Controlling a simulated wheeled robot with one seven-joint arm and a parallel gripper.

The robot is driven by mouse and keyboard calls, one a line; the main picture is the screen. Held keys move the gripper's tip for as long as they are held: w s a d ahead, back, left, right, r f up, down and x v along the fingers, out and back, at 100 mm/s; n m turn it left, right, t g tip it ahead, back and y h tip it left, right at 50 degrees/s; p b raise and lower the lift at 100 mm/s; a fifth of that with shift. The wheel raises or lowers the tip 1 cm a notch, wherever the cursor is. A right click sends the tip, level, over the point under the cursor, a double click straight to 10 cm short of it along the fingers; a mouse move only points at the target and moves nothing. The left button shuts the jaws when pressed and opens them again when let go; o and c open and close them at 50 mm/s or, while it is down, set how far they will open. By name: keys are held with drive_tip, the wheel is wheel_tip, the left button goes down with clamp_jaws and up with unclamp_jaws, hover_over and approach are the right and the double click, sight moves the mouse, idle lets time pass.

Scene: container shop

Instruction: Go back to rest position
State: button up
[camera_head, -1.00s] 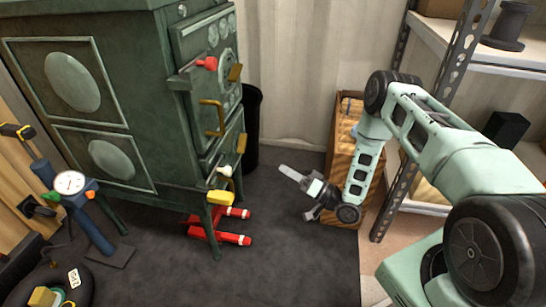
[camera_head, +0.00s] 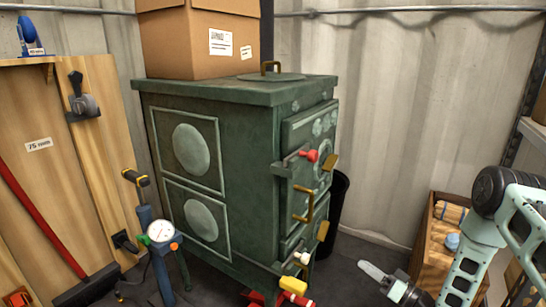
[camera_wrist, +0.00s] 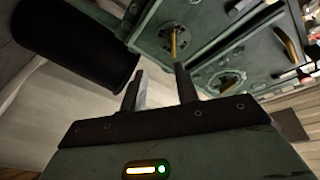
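My gripper (camera_head: 374,271) is low at the right in the head view, in front of the wall and left of a wooden crate (camera_head: 432,262). In the wrist view, the two fingers of my gripper (camera_wrist: 162,86) stand apart with nothing between them. My arm (camera_head: 480,245) is bent, and part of it lies beyond the right edge of the head view. The green stove (camera_head: 235,150) stands left of my gripper, and its front also shows in the wrist view (camera_wrist: 205,45).
A cardboard box (camera_head: 195,40) sits on the stove. A black cylinder (camera_head: 335,205) stands behind the stove, and shows in the wrist view (camera_wrist: 75,40). A floor pump (camera_head: 160,240) stands at left, a broom (camera_head: 40,220) beyond it. Shelving (camera_head: 530,130) is at right.

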drive_tip(key=w+r+n+g+h, duration=0.2)
drive_tip(key=w+r+g+h, duration=0.1)
drive_tip(key=w+r+h, duration=0.15)
drive_tip(key=s+d+r+g+h, duration=0.3)
drive_tip(key=d+r+h, duration=0.15)
drive_tip(key=r, duration=0.25)
drive_tip(key=s+r+m+g+h, duration=0.1)
drive_tip(key=s+r+g+h, duration=0.2)
drive_tip(key=s+r, duration=0.4)
drive_tip(key=s+a+r+g, duration=0.2)
drive_tip(key=s+r+g, duration=0.15)
drive_tip(key=s, duration=1.05)
drive_tip(key=s+a+r+n+g+p, duration=0.1)
drive_tip(key=s+a+r+n+p, duration=0.35)
drive_tip(key=s+a, duration=0.35)
drive_tip(key=s+a+r+n+g+p, duration=0.25)
drive_tip(key=s+a+r, duration=0.25)
drive_tip(key=a, duration=0.6)
wheel_tip(320, 180, up, 37)
drive_tip(key=p, duration=3.7)
drive_tip(key=shift+w+d+f+t+y, duration=0.15)
drive_tip(key=shift+d+t+y, duration=0.1)
drive_tip(key=shift+t+y, duration=0.15)
